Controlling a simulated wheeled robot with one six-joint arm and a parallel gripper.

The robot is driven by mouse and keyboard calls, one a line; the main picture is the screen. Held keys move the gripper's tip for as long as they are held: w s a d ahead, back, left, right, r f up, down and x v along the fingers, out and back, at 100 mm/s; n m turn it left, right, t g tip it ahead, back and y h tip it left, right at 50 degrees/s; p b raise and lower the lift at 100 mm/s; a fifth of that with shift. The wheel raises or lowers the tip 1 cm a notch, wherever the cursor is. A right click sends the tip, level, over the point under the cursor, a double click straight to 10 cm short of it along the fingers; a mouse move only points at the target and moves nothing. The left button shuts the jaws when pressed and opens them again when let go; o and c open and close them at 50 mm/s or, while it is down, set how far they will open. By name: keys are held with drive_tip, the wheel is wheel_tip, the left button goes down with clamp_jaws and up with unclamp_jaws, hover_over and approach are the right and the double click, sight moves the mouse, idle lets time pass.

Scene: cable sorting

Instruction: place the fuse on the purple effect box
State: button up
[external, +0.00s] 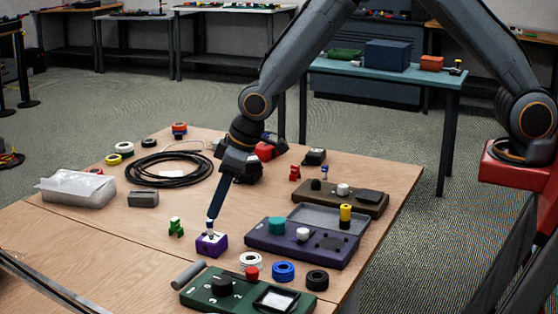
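A small purple effect box (213,244) with pale marks on its front sits near the middle of the wooden table. My gripper (211,220) points down right over it, its dark fingers seen edge-on. A small pale and dark piece (210,234) shows between the fingertips and the box top. I cannot tell whether it is the fuse or a knob of the box, nor whether the fingers touch it. The finger gap is hidden from this side. A grey cylinder (188,275) lies at the front, beside the green panel; I cannot tell if it is a fuse.
A larger purple panel (275,243) with knobs stands right of the box, a green panel (232,300) in front. A green figure (176,227) stands close at left. Tape rolls (283,271) lie at front right. A black cable coil (168,181) lies behind.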

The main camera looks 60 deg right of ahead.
drive_tip(key=b+v, duration=0.1)
drive_tip(key=v, duration=0.5)
drive_tip(key=shift+r, duration=0.15)
drive_tip(key=s+d+m+g+h, duration=0.1)
drive_tip(key=s+d+m, duration=0.1)
drive_tip(key=s+d, duration=0.9)
drive_tip(key=s+d+m+g, duration=0.2)
drive_tip(key=s+d, duration=0.9)
drive_tip(key=s, duration=0.6)
drive_tip(key=shift+m+g+h, duration=0.3)
drive_tip(key=shift+h, duration=0.1)
